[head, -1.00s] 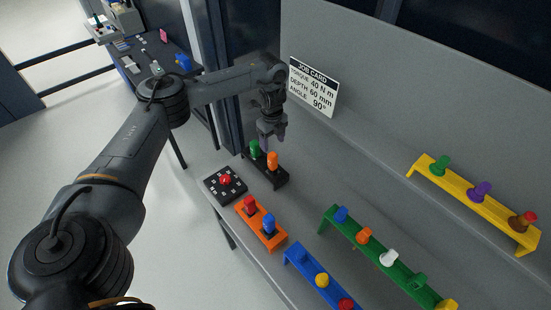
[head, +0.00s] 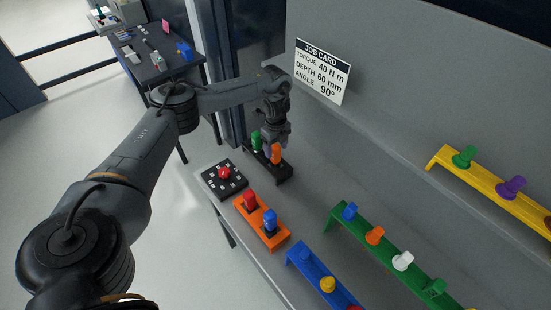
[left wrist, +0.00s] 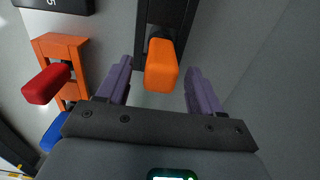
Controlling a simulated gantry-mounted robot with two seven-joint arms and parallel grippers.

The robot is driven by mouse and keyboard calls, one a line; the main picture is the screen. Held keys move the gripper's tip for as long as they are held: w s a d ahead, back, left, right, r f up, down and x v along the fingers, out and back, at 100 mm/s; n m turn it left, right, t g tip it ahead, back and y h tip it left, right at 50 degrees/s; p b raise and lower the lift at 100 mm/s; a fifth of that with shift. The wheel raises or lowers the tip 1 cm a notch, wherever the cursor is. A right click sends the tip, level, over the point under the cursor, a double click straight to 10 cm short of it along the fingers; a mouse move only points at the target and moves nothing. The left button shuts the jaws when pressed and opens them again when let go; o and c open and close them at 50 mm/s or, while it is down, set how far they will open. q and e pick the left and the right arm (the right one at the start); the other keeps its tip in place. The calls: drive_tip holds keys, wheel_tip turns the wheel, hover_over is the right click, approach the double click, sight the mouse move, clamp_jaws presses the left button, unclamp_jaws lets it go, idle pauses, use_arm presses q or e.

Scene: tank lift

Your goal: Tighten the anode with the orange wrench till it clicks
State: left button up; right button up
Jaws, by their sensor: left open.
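The orange wrench (head: 276,154) stands with its orange handle up in a black rack (head: 284,174), beside a green-handled tool (head: 257,141). My left gripper (head: 272,146) is right above and around the orange handle. In the left wrist view the two purple-grey fingers of the left gripper (left wrist: 159,68) are open, with the orange wrench (left wrist: 161,68) between them and a gap on each side. The wrench's lower part is hidden in the rack. I cannot make out the anode. My right gripper is not in view.
An orange rack (head: 280,239) holds red and blue handles. A black pad with a red button (head: 224,173) lies beside it. Blue (head: 300,261), green (head: 333,223) and yellow (head: 435,160) racks hold coloured pieces. A job card (head: 322,71) leans on the back wall.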

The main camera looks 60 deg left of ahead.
sight(276, 158)
use_arm(q)
drive_tip(key=shift+a+f, duration=0.15)
drive_tip(key=shift+f, duration=1.9)
drive_tip(key=c, duration=1.1)
clamp_jaws()
drive_tip(key=shift+r, duration=0.15)
